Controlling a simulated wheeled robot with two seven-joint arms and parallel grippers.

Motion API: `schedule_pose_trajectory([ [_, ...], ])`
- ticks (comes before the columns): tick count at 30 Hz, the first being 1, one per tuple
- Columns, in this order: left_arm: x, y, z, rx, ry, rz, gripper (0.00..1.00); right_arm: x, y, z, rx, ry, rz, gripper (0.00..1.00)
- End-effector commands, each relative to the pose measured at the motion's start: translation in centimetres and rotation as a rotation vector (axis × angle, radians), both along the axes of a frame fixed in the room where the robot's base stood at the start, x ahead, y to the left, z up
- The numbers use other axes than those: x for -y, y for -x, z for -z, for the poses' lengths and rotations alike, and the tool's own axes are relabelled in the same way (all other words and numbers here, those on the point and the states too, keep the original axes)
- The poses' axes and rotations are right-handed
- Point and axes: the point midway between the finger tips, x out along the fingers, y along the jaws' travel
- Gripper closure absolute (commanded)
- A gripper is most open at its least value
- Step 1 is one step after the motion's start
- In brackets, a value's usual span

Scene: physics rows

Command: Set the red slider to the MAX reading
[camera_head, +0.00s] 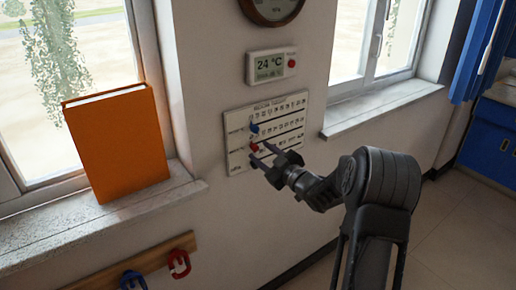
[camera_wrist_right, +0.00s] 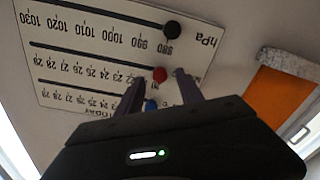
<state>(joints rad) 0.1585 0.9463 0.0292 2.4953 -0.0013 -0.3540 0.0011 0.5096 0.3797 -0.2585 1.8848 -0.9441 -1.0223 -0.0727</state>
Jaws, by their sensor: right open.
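A white scale panel (camera_head: 290,122) with rows of printed numbers hangs on the wall. The red slider (camera_head: 254,147) sits near the left end of its middle row in the head view; its knob also shows in the right wrist view (camera_wrist_right: 160,74). A blue slider (camera_head: 254,128) sits on the row above it. A black slider (camera_wrist_right: 173,29) shows on the hPa row in the wrist view. My right gripper (camera_head: 259,151) is open, its fingertips on either side of the red knob; I cannot tell whether they touch it. The MAX reading is too small to read.
A thermometer display (camera_head: 271,66) reading 24 °C hangs above the panel, with a round gauge (camera_head: 271,8) higher up. An orange book (camera_head: 117,142) stands on the left windowsill. A rail with hooks (camera_head: 180,263) is lower left. The wall right of the panel is clear.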

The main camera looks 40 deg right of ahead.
Motion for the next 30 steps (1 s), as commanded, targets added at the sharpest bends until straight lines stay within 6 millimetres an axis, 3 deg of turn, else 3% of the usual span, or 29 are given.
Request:
schedule_pose_trajectory([
  [6,0.0,0.1,-0.7,-0.003,-0.002,0.000,0.64,-0.1,-2.3,0.0,-0.001,0.000,0.000,0.56],
  [15,0.0,0.1,-0.6,-0.003,-0.002,-0.001,0.64,0.0,-2.6,0.0,0.000,0.000,0.000,0.56],
  [30,0.0,0.1,-0.6,-0.003,-0.002,-0.001,0.64,0.0,-2.5,0.0,0.000,-0.001,0.000,0.97],
])
